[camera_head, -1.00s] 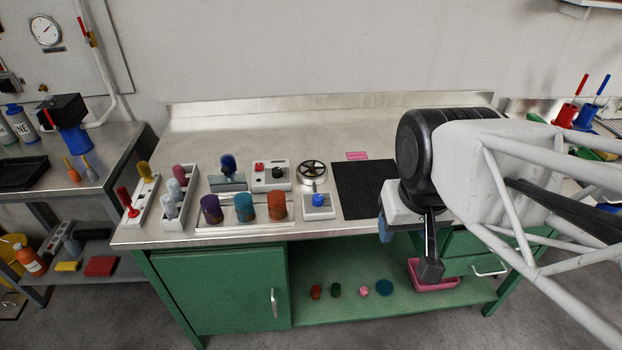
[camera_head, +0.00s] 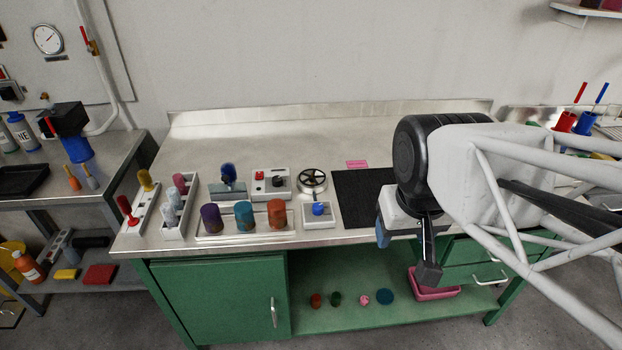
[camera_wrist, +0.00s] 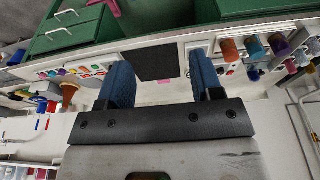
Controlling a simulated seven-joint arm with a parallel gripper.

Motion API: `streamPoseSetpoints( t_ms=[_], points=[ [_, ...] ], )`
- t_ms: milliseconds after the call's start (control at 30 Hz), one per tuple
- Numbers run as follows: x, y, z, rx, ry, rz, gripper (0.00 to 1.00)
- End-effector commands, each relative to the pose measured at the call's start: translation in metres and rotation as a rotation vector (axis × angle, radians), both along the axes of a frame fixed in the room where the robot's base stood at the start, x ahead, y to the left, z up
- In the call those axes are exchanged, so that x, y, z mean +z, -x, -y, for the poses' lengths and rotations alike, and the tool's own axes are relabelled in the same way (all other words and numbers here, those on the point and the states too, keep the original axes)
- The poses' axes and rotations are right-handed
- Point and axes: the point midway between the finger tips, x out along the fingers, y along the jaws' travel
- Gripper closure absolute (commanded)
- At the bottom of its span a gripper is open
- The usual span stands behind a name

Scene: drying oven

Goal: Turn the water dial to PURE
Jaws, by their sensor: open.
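No label reading PURE is legible, so I cannot tell for sure which control is the water dial. One candidate is a small white box with a blue knob (camera_head: 318,209) at the bench's front edge. Another is the black knob (camera_head: 279,181) on a white box that also carries a red button (camera_head: 259,176). My gripper (camera_head: 384,232) hangs at the front edge of the bench, right of both boxes and beside the black mat. In the wrist view its two blue fingers (camera_wrist: 158,68) are spread apart with nothing between them.
A black handwheel (camera_head: 312,179) stands just behind the blue-knob box. The black mat (camera_head: 362,200) lies bare to its right. Orange (camera_head: 277,213), teal and purple cylinders stand to the left. A pink tray (camera_head: 437,291) is below. The back of the bench is clear.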

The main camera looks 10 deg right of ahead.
Motion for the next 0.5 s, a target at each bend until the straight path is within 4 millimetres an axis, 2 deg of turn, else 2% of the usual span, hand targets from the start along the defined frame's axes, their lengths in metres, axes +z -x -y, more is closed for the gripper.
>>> streamPoseSetpoints(
  t_ms=[167,500],
  points=[
    [-0.001,-0.021,-0.003,0.018,-0.001,-0.018,0.4],
    [-0.01,-0.082,-0.015,0.071,-0.008,-0.061,0.4]
  ],
)
